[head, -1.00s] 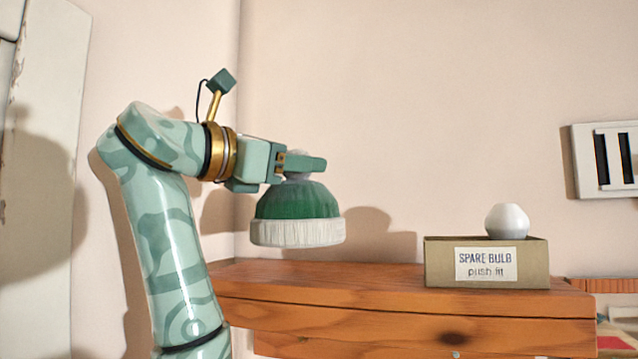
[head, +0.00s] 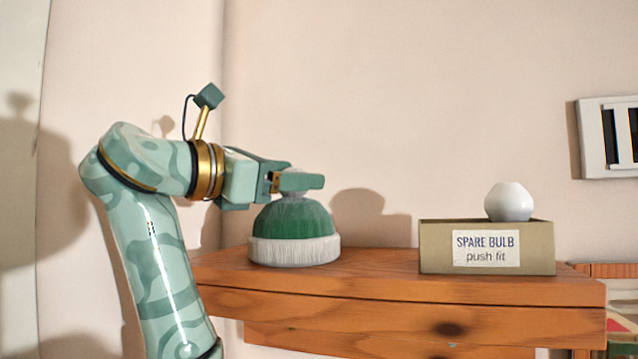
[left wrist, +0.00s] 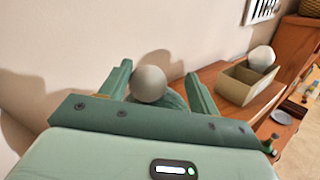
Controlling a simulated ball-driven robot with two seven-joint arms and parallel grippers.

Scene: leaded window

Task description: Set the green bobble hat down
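The green bobble hat (head: 293,221), with a white ribbed brim and a pale grey bobble, stands upright on the left part of the wooden shelf (head: 380,262). Its brim appears to rest on the wood. My left gripper (head: 306,173) is at the top of the hat with its fingers spread apart. In the left wrist view the bobble (left wrist: 149,84) shows between the open fingers (left wrist: 158,70), with a clear gap to the right finger. In the head view the near finger hides most of the bobble. My right gripper is in neither view.
A cardboard box (head: 437,249) labelled "SPARE BULB push fit" stands to the right on the shelf, with a white bulb (head: 509,202) on top. Bare shelf lies between hat and box. A white slatted panel (head: 594,138) is on the wall at right.

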